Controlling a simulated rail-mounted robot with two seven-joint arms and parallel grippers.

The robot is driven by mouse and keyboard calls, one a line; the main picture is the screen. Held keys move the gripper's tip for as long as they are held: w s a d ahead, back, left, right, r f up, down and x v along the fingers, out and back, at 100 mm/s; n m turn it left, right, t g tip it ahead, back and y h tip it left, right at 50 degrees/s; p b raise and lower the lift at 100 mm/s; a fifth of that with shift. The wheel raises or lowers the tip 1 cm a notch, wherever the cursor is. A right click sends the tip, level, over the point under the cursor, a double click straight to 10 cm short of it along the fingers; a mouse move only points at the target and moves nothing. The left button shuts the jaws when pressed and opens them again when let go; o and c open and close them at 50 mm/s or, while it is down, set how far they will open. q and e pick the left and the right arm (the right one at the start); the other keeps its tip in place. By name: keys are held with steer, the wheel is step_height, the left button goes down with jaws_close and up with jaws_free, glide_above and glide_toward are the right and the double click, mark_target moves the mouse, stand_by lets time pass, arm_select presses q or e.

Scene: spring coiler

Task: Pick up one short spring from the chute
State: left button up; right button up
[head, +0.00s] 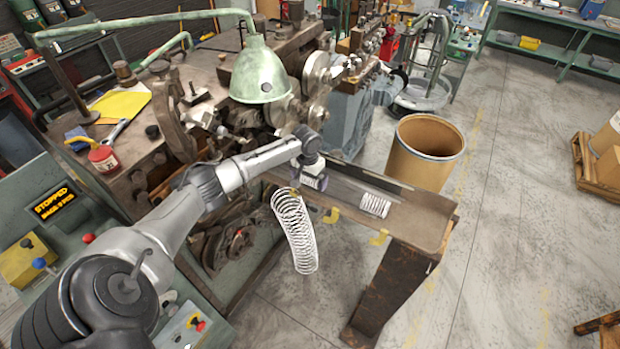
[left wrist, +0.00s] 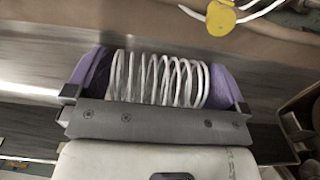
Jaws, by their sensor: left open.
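My left gripper (head: 312,182) is over the upper part of the chute (head: 424,218), its jaws pointing down. In the left wrist view its two purple fingers (left wrist: 158,84) stand open on either side of a short white spring (left wrist: 160,78). That spring lies crosswise between them; whether either finger touches it I cannot tell. In the head view the gripper hides this spring. Another short spring (head: 374,204) lies on the chute to the right of the gripper. My right gripper is not in view.
A long spring (head: 295,232) hangs from a yellow hook (head: 294,191) at the chute's near edge, close to the gripper. More yellow hooks (head: 380,237) line that edge. A brown drum (head: 425,152) stands behind the chute. A green lamp (head: 259,75) hangs above the machine.

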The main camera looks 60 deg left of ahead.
arm_select(q)
steer(key=shift+c, duration=0.3)
steer(key=c, duration=0.7)
